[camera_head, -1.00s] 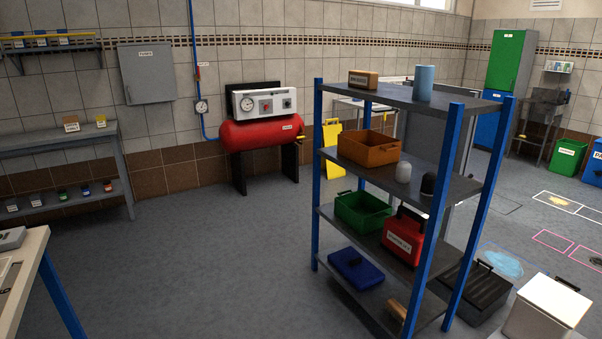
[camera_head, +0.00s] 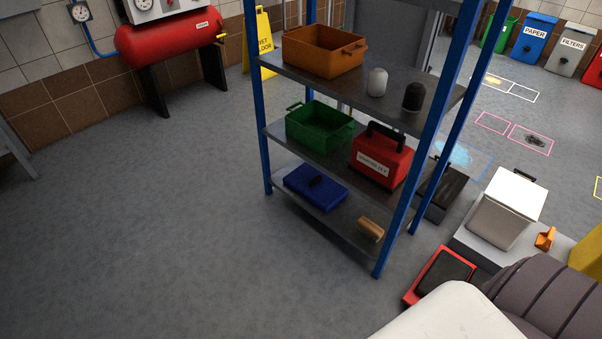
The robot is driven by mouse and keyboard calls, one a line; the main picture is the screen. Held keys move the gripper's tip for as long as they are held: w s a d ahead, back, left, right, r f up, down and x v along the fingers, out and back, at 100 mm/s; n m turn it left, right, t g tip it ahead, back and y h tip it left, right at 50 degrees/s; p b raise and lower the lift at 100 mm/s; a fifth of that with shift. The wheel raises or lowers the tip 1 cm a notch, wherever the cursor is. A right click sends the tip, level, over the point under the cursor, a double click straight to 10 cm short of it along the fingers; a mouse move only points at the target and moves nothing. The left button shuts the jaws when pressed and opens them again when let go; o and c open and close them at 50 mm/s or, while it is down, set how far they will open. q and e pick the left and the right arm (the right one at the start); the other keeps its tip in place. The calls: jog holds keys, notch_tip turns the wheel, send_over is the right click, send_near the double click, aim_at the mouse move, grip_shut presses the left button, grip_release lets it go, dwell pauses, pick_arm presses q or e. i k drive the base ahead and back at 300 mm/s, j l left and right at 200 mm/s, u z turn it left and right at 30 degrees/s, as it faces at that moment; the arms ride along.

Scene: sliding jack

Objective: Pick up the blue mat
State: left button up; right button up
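A wooden-handled brush-like item (camera_head: 370,229) lies right of the slab. Above are a green crate (camera_head: 319,126), a red toolbox (camera_head: 382,160) and an orange bin (camera_head: 323,52). A white box (camera_head: 505,208) stands to the right. The floor (camera_head: 180,240) left of the shelving is clear.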

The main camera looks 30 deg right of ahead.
aim_at(325, 193)
jog(key=i+j+z, duration=0.2)
jog(key=i+z, duration=0.25)
jog(key=i+j+z, duration=0.45)
jog(key=k+l, duration=0.05)
jog(key=l, duration=0.05)
